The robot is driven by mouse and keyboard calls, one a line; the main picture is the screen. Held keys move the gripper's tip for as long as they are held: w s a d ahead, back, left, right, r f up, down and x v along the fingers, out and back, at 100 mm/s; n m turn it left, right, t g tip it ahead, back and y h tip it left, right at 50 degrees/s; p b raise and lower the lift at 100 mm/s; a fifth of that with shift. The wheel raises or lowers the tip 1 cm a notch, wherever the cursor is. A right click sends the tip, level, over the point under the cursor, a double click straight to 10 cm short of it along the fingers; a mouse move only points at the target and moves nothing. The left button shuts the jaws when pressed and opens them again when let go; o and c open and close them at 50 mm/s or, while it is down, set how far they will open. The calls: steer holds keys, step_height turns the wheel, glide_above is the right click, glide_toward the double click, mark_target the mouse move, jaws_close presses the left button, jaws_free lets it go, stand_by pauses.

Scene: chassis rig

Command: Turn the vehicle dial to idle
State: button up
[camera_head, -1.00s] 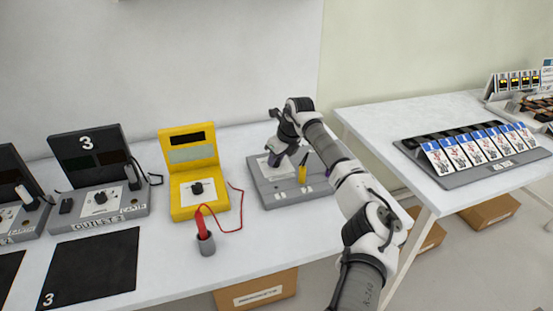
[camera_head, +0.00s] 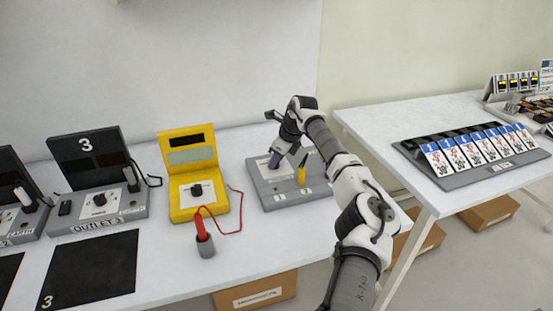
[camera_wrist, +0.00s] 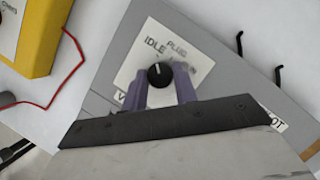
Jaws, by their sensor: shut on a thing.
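The vehicle panel (camera_head: 264,186) is a grey sloped board on the table in the head view, partly covered by my arm. In the wrist view, its round black dial (camera_wrist: 160,74) sits on a white label plate (camera_wrist: 128,72) with printed words, among them IDLE (camera_wrist: 155,47) and PLUG (camera_wrist: 177,50). The dial's white mark points up in that picture, toward the word IDLE. My gripper (camera_wrist: 160,80) has its purple fingers on either side of the dial and is shut on it. In the head view my gripper (camera_head: 287,164) hides the dial.
A yellow meter (camera_head: 198,178) with a red probe (camera_head: 201,228) in a grey holder stands left of the panel. Outlet 3 (camera_head: 125,209) is farther left. A rack of cards (camera_head: 490,166) lies on the right table.

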steer(key=o, duration=1)
steer(key=shift+c, duration=0.2)
steer(key=b+v, duration=0.3)
steer(key=v, duration=1.1)
